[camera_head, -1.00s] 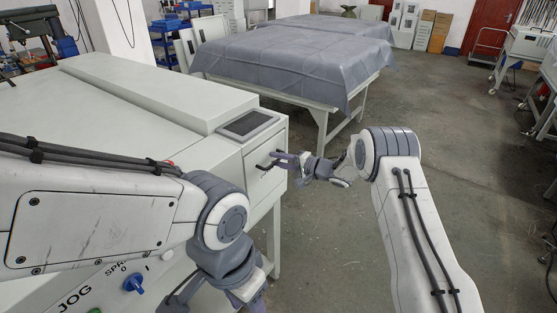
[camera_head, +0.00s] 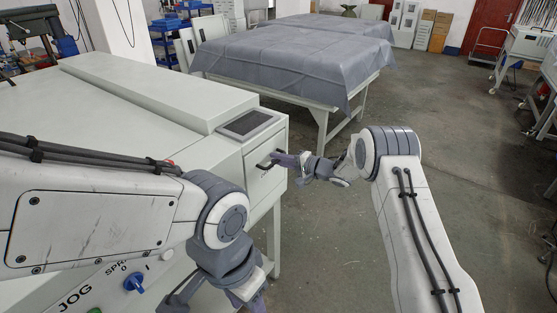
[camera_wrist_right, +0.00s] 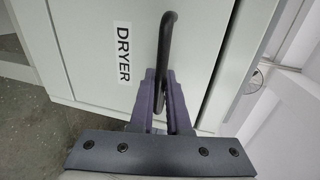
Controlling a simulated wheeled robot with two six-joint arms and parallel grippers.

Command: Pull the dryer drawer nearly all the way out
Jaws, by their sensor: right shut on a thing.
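The dryer drawer (camera_head: 266,172) is a pale front on the end of the large machine, and it looks closed. In the right wrist view the drawer front (camera_wrist_right: 205,60) carries a DRYER label and a black bar handle (camera_wrist_right: 168,40). The handle also shows in the head view (camera_head: 263,165). My right gripper (camera_head: 276,160) is at the handle. In the right wrist view its purple fingers (camera_wrist_right: 165,100) are shut around the handle bar. My left gripper (camera_head: 252,300) is only partly in view at the bottom edge, and its fingertips are cut off.
The pale machine (camera_head: 130,95) fills the left side, with a dark panel (camera_head: 248,123) above the drawer. A covered table (camera_head: 290,60) stands behind. The grey floor (camera_head: 330,240) to the right of the drawer is open.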

